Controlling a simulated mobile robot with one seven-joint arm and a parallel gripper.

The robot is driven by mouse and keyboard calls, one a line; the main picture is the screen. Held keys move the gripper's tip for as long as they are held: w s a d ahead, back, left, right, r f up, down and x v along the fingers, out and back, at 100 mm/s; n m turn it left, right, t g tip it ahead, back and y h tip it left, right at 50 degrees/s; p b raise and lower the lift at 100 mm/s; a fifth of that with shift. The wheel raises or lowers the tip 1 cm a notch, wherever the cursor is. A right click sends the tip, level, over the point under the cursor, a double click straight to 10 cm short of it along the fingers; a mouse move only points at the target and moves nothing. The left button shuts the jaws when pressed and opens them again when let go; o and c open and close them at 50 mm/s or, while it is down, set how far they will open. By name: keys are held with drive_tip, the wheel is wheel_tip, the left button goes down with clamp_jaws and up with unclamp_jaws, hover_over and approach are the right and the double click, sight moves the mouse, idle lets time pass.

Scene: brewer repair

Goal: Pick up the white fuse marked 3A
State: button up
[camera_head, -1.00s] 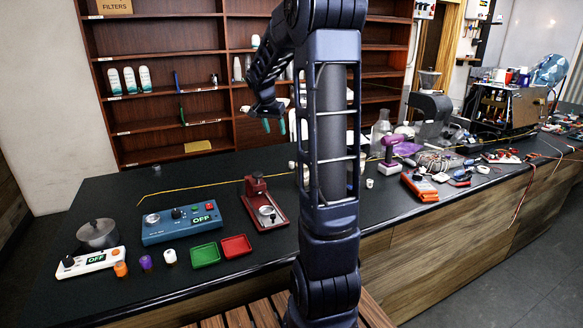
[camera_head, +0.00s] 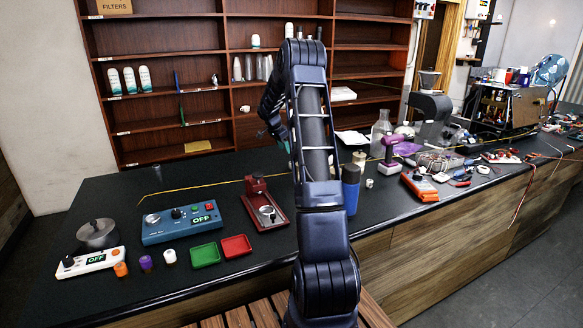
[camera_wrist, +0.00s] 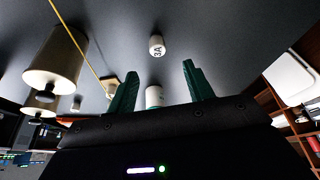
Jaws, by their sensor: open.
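The white fuse marked 3A (camera_wrist: 157,47) stands out in the wrist view as a small white cylinder with dark lettering on the dark counter. It lies beyond the fingertips, between their lines and apart from them. My gripper (camera_wrist: 160,69) is open, with its two green fingers spread. A second pale cylinder (camera_wrist: 154,97) with a green mark shows between the fingers, partly hidden by the gripper body. In the head view my arm hides much of the gripper. A small white cylinder (camera_head: 369,183) stands right of the arm there, its marking too small to read.
A beige tapered container (camera_wrist: 57,65) stands left in the wrist view, near a yellow cord (camera_wrist: 75,42). In the head view a blue cylinder (camera_head: 351,190) stands beside my arm. A red press-like device (camera_head: 264,205) is left of the arm. Tools crowd the counter's right.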

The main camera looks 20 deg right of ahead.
drive_tip(key=x, duration=0.5)
drive_tip(key=shift+f, duration=0.25)
drive_tip(key=shift+d+x, duration=0.2)
drive_tip(key=shift+x, duration=2.5)
drive_tip(key=shift+s+r, duration=0.1)
drive_tip(key=shift+s, duration=0.1)
drive_tip(key=c, duration=1.1)
drive_tip(key=shift+o, duration=0.2)
drive_tip(key=shift+r, duration=0.1)
